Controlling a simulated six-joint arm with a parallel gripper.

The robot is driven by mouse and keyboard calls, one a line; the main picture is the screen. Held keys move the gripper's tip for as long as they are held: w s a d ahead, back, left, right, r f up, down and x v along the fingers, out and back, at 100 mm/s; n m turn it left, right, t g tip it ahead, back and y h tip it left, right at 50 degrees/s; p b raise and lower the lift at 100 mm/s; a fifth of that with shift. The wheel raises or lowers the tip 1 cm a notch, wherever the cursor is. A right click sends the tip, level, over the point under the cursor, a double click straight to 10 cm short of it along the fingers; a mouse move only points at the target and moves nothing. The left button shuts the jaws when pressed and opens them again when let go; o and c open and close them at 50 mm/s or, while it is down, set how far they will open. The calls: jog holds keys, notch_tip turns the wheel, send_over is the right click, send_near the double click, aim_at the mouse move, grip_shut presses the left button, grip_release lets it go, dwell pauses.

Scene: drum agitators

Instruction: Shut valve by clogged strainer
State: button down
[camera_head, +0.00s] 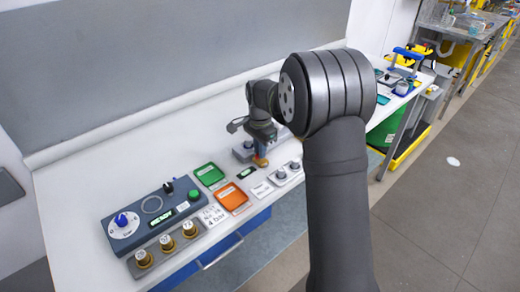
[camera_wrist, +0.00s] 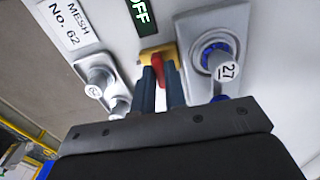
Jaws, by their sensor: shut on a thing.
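My gripper (camera_head: 260,155) points down at the bench's middle. In the wrist view its blue fingers (camera_wrist: 160,88) are shut on a red handle (camera_wrist: 158,66) in front of a yellow mount (camera_wrist: 152,52); the fingers hide part of the handle. In the head view only a small orange-yellow part (camera_head: 261,163) shows beneath the gripper. To the right is a grey housing with a blue-ringed round fitting (camera_wrist: 214,54), tagged "27". Which fitting is the clogged strainer I cannot tell.
Two grey knobs (camera_head: 288,171) stand right of the gripper, near a "MESH No. 62" label (camera_wrist: 62,20). Green (camera_head: 209,174) and orange (camera_head: 233,197) trays lie left. A dark control panel (camera_head: 150,215) and a block of three brass fittings (camera_head: 167,243) stand further left.

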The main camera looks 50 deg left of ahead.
jog(key=c, duration=1.5)
grip_release()
jog(key=shift+o, duration=0.2)
notch_tip(320, 180, up, 18)
jog(key=shift+f, duration=0.25)
jog(key=shift+f, duration=0.15)
notch_tip(320, 180, down, 17)
jog(key=shift+f, duration=0.15)
